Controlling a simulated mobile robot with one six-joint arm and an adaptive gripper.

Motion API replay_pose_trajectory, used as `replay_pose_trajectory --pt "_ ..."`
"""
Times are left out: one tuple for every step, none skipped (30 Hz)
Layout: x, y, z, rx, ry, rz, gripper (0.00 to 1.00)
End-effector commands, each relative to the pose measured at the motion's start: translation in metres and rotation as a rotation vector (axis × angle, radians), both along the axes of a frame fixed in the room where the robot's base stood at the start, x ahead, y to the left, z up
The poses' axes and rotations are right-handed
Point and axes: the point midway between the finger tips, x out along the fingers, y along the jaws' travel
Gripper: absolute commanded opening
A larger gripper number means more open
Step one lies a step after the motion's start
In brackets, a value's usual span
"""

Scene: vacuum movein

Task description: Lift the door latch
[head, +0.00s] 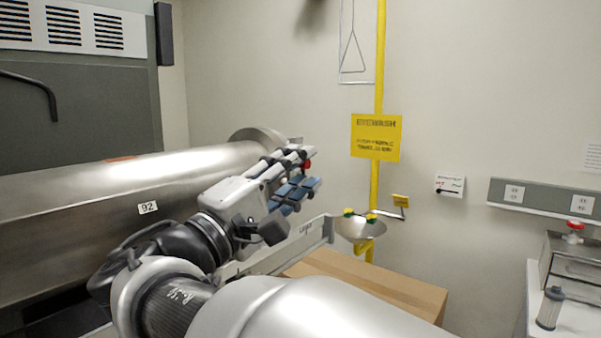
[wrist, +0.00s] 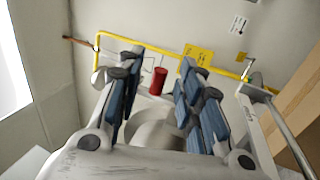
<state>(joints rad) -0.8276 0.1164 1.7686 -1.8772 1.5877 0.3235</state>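My gripper (head: 300,172) reaches toward the rounded end of a large metal chamber (head: 190,168). Its blue-padded fingers are spread apart in the wrist view (wrist: 160,66), with no object seen clamped between them. A red cylindrical grip (wrist: 158,80) appears in the gap between the fingers; only a bit of red (head: 307,164) shows by the fingertips in the head view. I cannot tell whether it is touched. It may be the door latch, but its mounting is hidden. The chamber's curved end (wrist: 158,130) shows below it in the wrist view.
A light grey lettered bar (head: 308,232) lies below and right of the gripper. Beyond are a wooden box (head: 370,283), an eyewash basin (head: 360,230) and a yellow pipe (head: 379,60). A bench (head: 565,318) stands at the right.

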Motion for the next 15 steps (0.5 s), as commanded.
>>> replay_pose_trajectory --pt "-0.001 0.001 0.0 0.0 0.0 0.001 0.34" --pt "-0.002 0.002 -0.001 0.0 0.0 0.002 0.34" --pt "-0.005 0.005 -0.002 0.0 0.001 0.003 0.34" --pt "-0.008 0.007 -0.003 0.0 0.001 0.003 0.34" --pt "-0.011 0.01 -0.005 0.0 0.001 0.003 0.34" --pt "-0.016 0.014 -0.006 -0.001 0.001 0.005 0.34" --pt "-0.02 0.017 -0.008 -0.001 0.001 0.005 0.34" --pt "-0.024 0.021 -0.009 -0.001 0.001 0.006 0.34" --pt "-0.029 0.025 -0.012 -0.001 0.001 0.005 0.34" --pt "-0.033 0.028 -0.013 -0.001 0.001 0.006 0.34" --pt "-0.037 0.03 -0.015 -0.002 0.001 0.004 0.34" --pt "-0.042 0.034 -0.017 -0.002 0.001 0.004 0.34" --pt "-0.045 0.036 -0.018 -0.002 0.001 0.004 0.34" --pt "-0.047 0.038 -0.019 -0.002 0.001 0.004 0.34" --pt "-0.051 0.041 -0.02 -0.001 0.001 0.003 0.34"
